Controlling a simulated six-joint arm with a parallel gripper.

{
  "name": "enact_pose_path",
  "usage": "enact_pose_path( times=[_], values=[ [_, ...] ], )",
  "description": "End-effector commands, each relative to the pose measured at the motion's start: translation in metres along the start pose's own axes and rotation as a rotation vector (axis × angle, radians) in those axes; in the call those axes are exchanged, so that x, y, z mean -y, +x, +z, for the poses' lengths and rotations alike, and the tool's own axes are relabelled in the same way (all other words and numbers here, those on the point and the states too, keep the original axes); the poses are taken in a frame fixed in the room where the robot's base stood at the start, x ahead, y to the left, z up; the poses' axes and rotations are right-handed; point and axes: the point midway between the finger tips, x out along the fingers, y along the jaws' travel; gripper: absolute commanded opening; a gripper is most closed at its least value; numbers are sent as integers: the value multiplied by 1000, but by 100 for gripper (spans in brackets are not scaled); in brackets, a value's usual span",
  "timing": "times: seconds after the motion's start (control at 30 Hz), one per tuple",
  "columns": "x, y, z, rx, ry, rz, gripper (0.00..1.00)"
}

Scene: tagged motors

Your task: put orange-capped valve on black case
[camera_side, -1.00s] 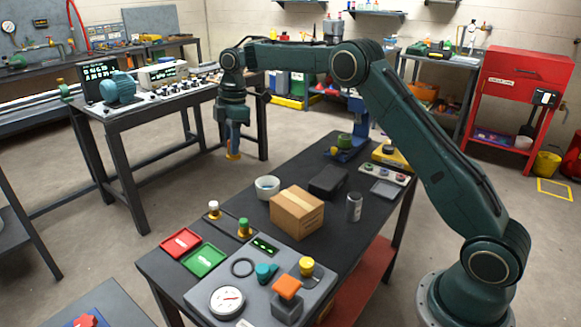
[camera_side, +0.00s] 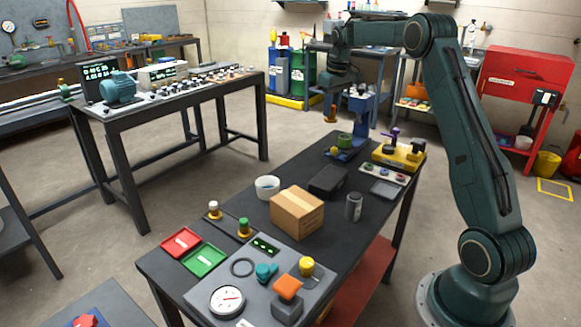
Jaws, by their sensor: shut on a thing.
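The orange-capped valve (camera_side: 331,115) is a small orange and brass-coloured piece under my gripper (camera_side: 332,103), which is shut on it. The gripper points down and holds the valve in the air, above and beyond the far end of the dark workbench. It is small in the picture, so its details are hard to make out. The black case (camera_side: 327,182) lies flat on the bench, behind the cardboard box and lower in the picture than the gripper. The case's top looks clear.
A cardboard box (camera_side: 297,212) stands in front of the case. A white bowl (camera_side: 267,187) is at its left and a grey can (camera_side: 354,207) at its front right. A blue stand (camera_side: 358,125) and a yellow block (camera_side: 398,156) are at the bench's far end.

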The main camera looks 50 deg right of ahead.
Motion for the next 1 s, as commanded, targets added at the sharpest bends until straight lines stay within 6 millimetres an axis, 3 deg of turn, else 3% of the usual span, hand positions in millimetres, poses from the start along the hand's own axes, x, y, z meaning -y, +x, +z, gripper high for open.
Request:
enact_pose_path(
  times=[0.27, 0.47, 1.0],
  values=[
    [-9, -2, 5, -2, 43, 6, 0],
    [-8, 11, 6, 0, 43, 4, 0],
    [-8, 107, 18, 1, 40, 4, 0]
  ],
)
